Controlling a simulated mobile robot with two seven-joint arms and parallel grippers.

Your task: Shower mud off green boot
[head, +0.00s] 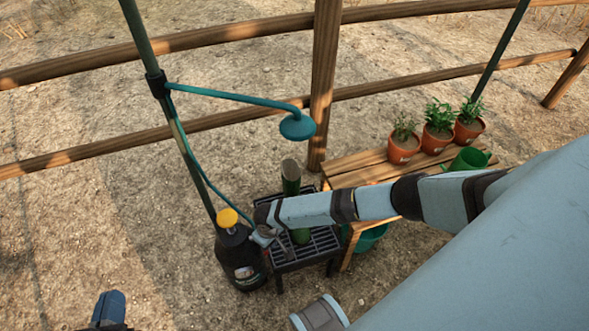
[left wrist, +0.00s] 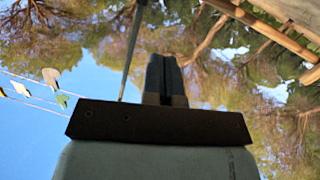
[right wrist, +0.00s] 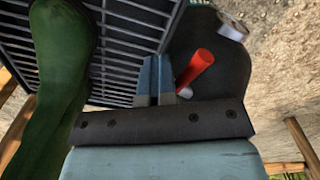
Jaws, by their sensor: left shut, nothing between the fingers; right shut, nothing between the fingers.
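The green boot (head: 291,187) stands on the black slatted grate (head: 318,246), partly hidden behind my right arm. Its top end looks brown-grey. In the right wrist view the boot (right wrist: 62,60) is at the left, dark green. The teal shower head (head: 297,126) hangs on its pipe above the boot, with no water visible. My right gripper (head: 262,236) is shut and empty beside the black tank (head: 240,258). In the right wrist view a red lever (right wrist: 195,68) lies just right of its fingers (right wrist: 155,75). My left gripper (head: 108,308) is shut and empty at the lower left.
The tank has a yellow knob (head: 228,217) and a hose up the pole. A wooden bench (head: 345,180) to the right carries potted plants (head: 438,120) and a green watering can (head: 467,160). A teal bucket (head: 370,238) stands under it. A wooden fence (head: 240,32) runs behind. Bare ground lies left.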

